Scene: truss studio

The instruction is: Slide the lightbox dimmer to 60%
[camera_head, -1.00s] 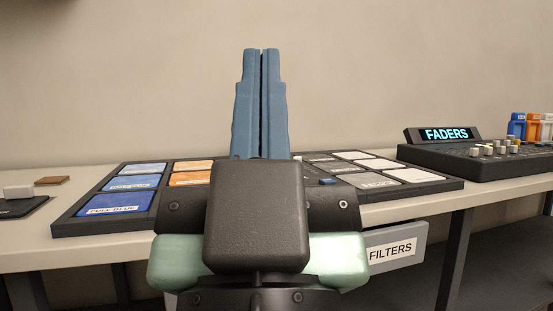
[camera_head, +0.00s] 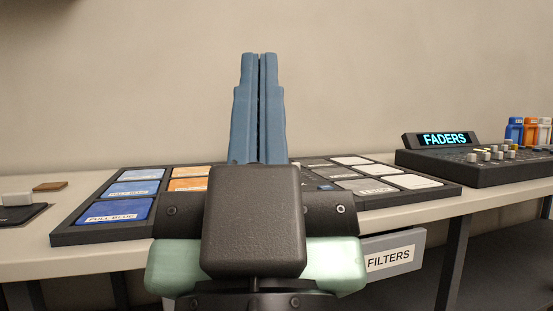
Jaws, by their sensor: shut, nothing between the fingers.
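My gripper (camera_head: 260,62) is in the middle of the view, its two blue fingers pointing up and pressed together, with nothing between them. It is in front of a black tray of colour swatches and blocks part of it. A black console (camera_head: 478,168) with a lit "FADERS" sign (camera_head: 445,139) and several pale and yellow knobs stands at the right, well apart from my gripper. I cannot tell which control is the lightbox dimmer, and no percent reading is legible.
The black tray (camera_head: 70,236) holds blue, orange and pale swatches. A drawer labelled "FILTERS" (camera_head: 390,258) is under the bench top (camera_head: 25,255). A brown block (camera_head: 50,186) lies at the left. Blue, orange and white containers (camera_head: 530,130) stand at the far right.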

